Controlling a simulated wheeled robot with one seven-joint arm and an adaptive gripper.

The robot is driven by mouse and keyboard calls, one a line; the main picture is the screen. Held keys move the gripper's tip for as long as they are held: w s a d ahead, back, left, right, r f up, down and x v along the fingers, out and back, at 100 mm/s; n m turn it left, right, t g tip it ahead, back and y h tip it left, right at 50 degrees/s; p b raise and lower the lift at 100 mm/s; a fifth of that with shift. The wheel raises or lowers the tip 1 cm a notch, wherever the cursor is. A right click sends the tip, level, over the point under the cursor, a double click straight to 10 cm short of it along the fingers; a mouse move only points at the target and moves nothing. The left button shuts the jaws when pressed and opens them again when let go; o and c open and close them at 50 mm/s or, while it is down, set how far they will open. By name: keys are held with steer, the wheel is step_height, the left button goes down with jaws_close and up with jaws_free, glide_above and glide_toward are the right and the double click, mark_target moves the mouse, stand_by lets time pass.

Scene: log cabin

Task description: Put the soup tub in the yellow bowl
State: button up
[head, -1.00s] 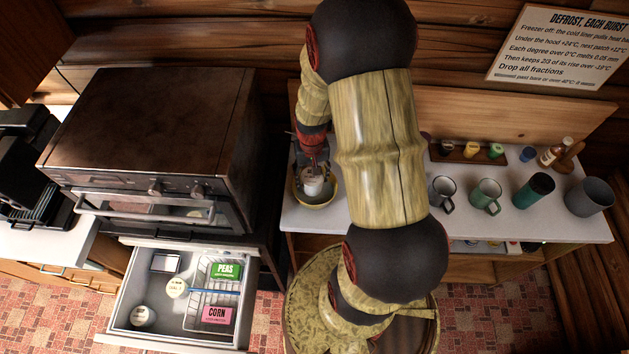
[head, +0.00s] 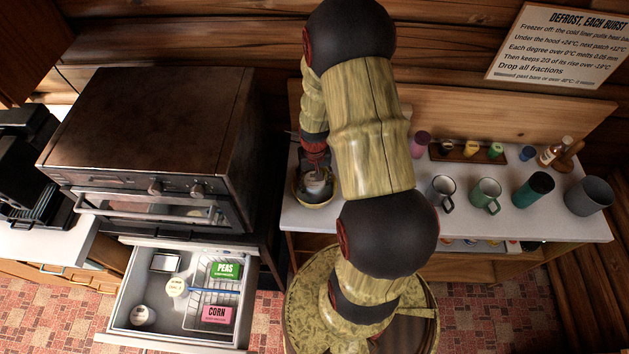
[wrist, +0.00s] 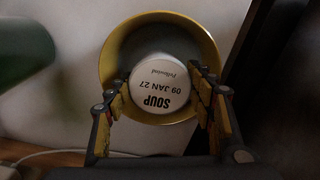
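The soup tub (wrist: 160,85) is a small round tub with a white lid marked SOUP, 09 JAN 27. In the wrist view it sits between the two fingers of my gripper (wrist: 161,84), whose pads lie against its sides. The yellow bowl (wrist: 107,62) is behind the tub, and the lid lies within its rim outline. In the head view the tub (head: 318,185) shows at the yellow bowl (head: 300,198) on the white counter, below my gripper (head: 315,168). Whether the tub touches the bowl's floor is hidden.
Mugs (head: 485,196), a teal tumbler (head: 534,190) and a grey pot (head: 590,196) stand on the counter at right. A pink cup (head: 420,144) is beside my arm. The open drawer (head: 130,285) at left holds tubs and boxes under an oven (head: 150,140).

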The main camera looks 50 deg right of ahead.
steer(key=o, duration=0.4)
steer(key=shift+r, duration=0.1)
steer(key=w+a+r+n+t, duration=0.1)
steer(key=a+r, duration=0.1)
steer(key=r, duration=0.8)
steer(key=w+a+r+n, duration=0.1)
steer(key=a+r, duration=0.2)
steer(key=r, duration=0.8)
steer(key=s+a+r+n+t, duration=0.2)
steer(key=s+a+r, duration=0.3)
steer(key=a+r, duration=0.4)
steer(key=s+a+r+n+t, duration=0.2)
steer(key=s+a+r+n, duration=0.1)
steer(key=a+r, duration=0.5)
steer(key=shift+s+a+r+t, duration=0.3)
steer(key=shift+s+a+r, duration=0.15)
steer(key=shift+s, duration=0.45)
